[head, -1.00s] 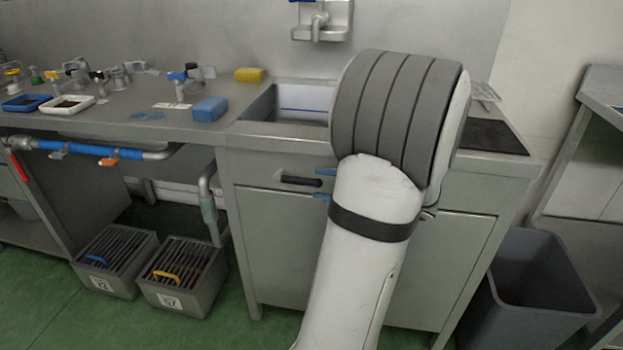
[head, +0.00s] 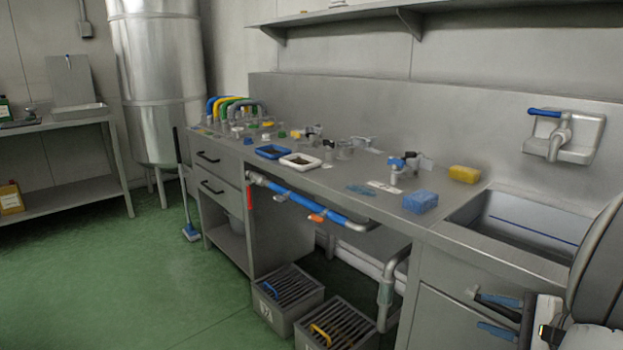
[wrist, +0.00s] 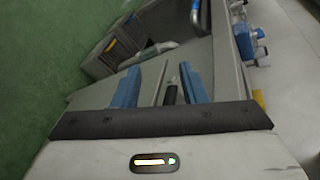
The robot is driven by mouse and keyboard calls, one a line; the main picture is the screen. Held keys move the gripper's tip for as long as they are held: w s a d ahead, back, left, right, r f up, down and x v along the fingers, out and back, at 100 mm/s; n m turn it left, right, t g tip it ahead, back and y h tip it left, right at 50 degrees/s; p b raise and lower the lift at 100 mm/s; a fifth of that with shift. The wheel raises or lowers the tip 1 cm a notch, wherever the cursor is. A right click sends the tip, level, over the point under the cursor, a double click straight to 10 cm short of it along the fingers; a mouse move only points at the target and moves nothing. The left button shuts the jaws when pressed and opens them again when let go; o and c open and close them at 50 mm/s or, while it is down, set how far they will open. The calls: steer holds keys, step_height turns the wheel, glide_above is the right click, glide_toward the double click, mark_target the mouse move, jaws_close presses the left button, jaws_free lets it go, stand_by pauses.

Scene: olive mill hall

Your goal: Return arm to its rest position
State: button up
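My gripper (head: 498,315) is at the lower right of the head view, in front of the cabinet under the sink. Its two blue fingers stand apart in the wrist view (wrist: 160,72), so it is open. A dark bar handle (head: 484,297) on the cabinet front lies close to the fingers. In the wrist view a dark piece shows between the fingers, seemingly this handle. I cannot tell whether the fingers touch it. My arm's grey and white links fill the right edge of the head view.
The counter holds a blue sponge (head: 420,202), a yellow sponge (head: 464,174) and a white tray (head: 300,162). The sink (head: 520,228) is at right. Two slatted grey boxes (head: 287,293) (head: 338,326) stand under the counter. Green floor (head: 120,270) is open at left.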

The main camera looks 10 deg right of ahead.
steer(key=a+r+n+g+p, duration=0.4)
steer(key=a+r+g+p, duration=0.1)
steer(key=a, duration=0.5)
steer(key=a+r+n+g+p, duration=0.4)
steer(key=a+r+n+p, duration=0.1)
steer(key=a, duration=0.5)
steer(key=s+a+r+n+h+p, duration=0.2)
steer(key=a+r+n+h+p, duration=0.1)
steer(key=r+p, duration=0.3)
steer(key=s+a+r+n+g+h+p, duration=0.1)
steer(key=s+a+r+n+h+p, duration=0.2)
steer(key=r+n+p, duration=0.3)
steer(key=shift+s+a+r+p, duration=0.2)
steer(key=shift+a+p, duration=0.15)
steer(key=shift+a, duration=0.4)
